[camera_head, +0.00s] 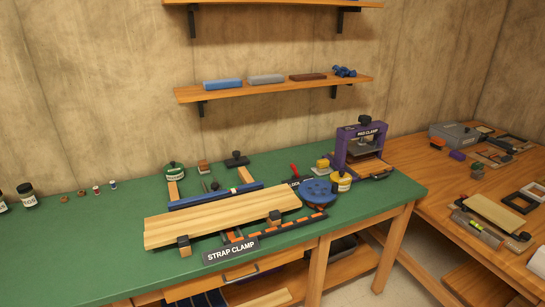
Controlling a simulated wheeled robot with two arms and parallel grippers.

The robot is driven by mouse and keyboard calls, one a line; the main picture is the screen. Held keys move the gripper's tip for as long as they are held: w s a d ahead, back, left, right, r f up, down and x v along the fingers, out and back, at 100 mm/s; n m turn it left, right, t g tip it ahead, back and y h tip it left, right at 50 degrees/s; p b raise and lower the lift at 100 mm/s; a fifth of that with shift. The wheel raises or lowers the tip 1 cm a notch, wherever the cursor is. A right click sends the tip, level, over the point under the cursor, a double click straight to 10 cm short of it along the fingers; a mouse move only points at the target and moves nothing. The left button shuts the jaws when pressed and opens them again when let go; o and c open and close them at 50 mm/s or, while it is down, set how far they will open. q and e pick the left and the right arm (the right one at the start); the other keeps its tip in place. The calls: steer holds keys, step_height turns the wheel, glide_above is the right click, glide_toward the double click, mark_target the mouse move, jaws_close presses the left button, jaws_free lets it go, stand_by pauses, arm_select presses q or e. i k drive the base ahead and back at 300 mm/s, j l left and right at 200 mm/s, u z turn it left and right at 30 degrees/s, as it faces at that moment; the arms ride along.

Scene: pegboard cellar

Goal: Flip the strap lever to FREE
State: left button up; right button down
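The strap clamp sits on the green bench top (90,235), with a black label reading STRAP CLAMP (231,250) at its front. A small red lever (294,170) stands up at the clamp's right rear, beside a dark tag (293,184) that seems to read LOCK. I see no FREE marking; the lever's exact setting is too small to tell. A long wooden board (220,217) lies across the clamp, with small wood blocks at its front edge. A blue round disc (318,191) is right of the lever. Neither of my grippers is in view.
A purple clamp frame (342,150) labelled PAD CLAMP stands right of the lever. A yellow tin (341,181) and a yellow-topped block (322,164) are close to the lever. The bench's front left is clear.

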mark_target(292, 166)
steer(key=i+l+u, duration=0.45)
steer(key=i+l, duration=0.2)
steer(key=l, duration=0.15)
steer(key=i+l+u, duration=0.25)
steer(key=l, duration=0.2)
steer(key=i, duration=0.05)
